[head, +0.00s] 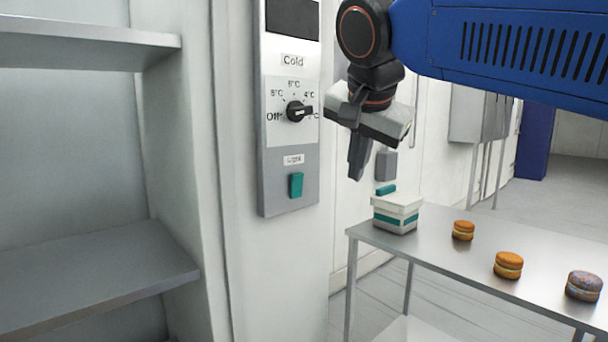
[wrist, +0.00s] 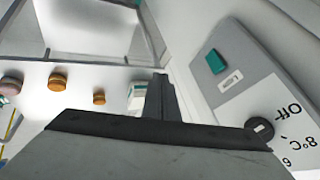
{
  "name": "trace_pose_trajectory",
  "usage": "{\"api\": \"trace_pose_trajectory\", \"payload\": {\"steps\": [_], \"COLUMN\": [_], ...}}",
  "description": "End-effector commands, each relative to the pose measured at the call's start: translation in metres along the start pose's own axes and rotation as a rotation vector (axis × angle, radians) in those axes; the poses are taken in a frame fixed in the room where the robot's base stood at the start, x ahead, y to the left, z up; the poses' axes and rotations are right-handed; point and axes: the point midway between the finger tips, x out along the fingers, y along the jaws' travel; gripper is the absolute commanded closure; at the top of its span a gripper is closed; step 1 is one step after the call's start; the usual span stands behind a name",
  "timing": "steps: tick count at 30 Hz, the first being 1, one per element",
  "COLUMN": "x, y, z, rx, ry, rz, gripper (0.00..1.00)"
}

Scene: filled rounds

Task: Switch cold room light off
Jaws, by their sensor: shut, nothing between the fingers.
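The light switch is a green rocker (head: 296,185) low on the grey control panel (head: 268,190), under a label reading "Light". The switch also shows in the wrist view (wrist: 215,62), near the top of the upside-down panel. I cannot tell from its face whether it is on or off. Above it is a black temperature knob (head: 298,111) with marks around it under the word "Cold". My gripper (head: 357,172) is shut and empty, pointing down, to the right of the panel and apart from the switch. Its closed fingers also show in the wrist view (wrist: 160,85).
A steel table (head: 440,255) at the right bears a white and green box (head: 396,214) and several macarons, one an orange macaron (head: 508,265). Steel shelves (head: 90,290) stand at the left. The space in front of the panel looks clear.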

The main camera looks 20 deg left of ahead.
Motion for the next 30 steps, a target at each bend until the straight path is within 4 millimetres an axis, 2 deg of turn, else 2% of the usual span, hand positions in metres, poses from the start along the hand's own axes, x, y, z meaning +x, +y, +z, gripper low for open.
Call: {"api": "trace_pose_trajectory", "payload": {"steps": [1, 3, 9, 13, 23, 26, 30], "x": [-0.004, -0.011, -0.024, -0.026, -0.026, -0.022, -0.006], "y": [-0.017, -0.034, -0.065, -0.070, -0.070, -0.070, -0.071], "z": [0.005, 0.010, 0.020, 0.022, 0.022, 0.022, 0.021], "rx": [0.010, 0.033, 0.077, 0.086, 0.088, 0.088, 0.088], "ry": [0.000, 0.003, 0.007, 0.009, 0.009, 0.009, 0.009], "rz": [-0.013, -0.026, -0.049, -0.054, -0.053, -0.052, -0.051], "gripper": [1.00, 1.00, 1.00, 1.00, 1.00, 1.00, 1.00]}}
